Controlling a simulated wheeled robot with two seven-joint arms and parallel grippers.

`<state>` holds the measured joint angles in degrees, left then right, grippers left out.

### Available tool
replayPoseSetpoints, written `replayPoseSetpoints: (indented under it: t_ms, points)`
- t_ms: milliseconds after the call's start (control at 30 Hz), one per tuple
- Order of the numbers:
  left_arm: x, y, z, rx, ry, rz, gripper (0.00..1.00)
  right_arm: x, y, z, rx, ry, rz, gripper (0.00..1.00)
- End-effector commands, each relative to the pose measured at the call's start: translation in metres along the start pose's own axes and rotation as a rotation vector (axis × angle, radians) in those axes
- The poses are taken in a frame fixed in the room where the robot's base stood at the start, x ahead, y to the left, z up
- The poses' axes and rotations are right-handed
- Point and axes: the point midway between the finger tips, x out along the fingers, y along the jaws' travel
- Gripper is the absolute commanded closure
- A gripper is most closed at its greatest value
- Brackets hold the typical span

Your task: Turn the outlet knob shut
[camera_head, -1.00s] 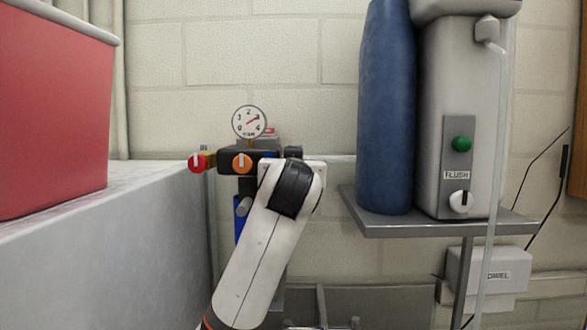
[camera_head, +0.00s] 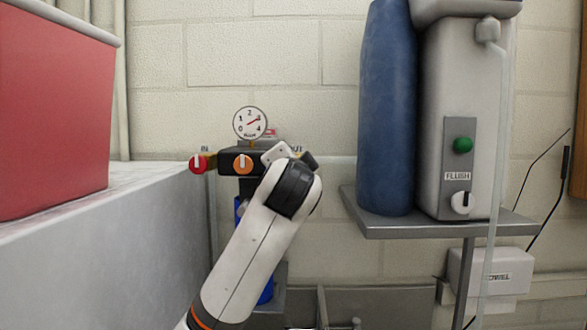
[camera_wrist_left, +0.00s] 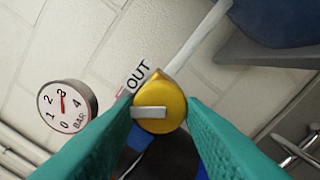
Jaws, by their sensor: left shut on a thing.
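The outlet knob (camera_wrist_left: 160,108) is yellow with a pale grey bar across its face, beside the word OUT. My left gripper (camera_wrist_left: 161,106) has its teal fingers on both sides of the knob, shut on it. In the head view the left gripper's body (camera_head: 282,153) tilts at the right end of the dark manifold (camera_head: 225,160), and my wrist hides the knob. A red inlet knob (camera_head: 198,162) and an orange knob (camera_head: 243,163) sit to its left. The pressure gauge (camera_head: 250,123) stands above; its needle is near 3 in the wrist view (camera_wrist_left: 67,106). My right gripper is not in view.
A grey shelf (camera_head: 430,228) at right carries a blue cylinder (camera_head: 387,110) and a grey unit (camera_head: 455,90) with a green button and FLUSH knob. A red box (camera_head: 50,110) stands on the grey ledge (camera_head: 110,220) at left. A towel dispenser (camera_head: 490,277) hangs below the shelf.

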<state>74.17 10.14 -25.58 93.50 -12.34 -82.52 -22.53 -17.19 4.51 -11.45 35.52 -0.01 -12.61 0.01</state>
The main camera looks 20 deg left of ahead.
Motion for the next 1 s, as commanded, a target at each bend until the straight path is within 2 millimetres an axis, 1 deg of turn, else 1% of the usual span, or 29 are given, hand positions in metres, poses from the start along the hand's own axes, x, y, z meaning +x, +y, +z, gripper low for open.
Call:
replayPoseSetpoints:
  t_ms: [200,500,733,1000]
  points:
    - [-0.0002,0.0014,0.0004,0.207,-0.001,0.002,0.87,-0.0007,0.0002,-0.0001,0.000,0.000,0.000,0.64]
    - [-0.0001,0.0020,0.0005,0.458,-0.001,0.003,0.87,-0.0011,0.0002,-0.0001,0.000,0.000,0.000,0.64]
    - [-0.0002,0.0018,0.0008,0.590,-0.001,0.002,0.87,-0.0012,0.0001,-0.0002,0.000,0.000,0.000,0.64]
    - [-0.0002,0.0014,0.0009,0.664,-0.002,0.001,0.87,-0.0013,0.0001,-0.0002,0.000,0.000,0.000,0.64]
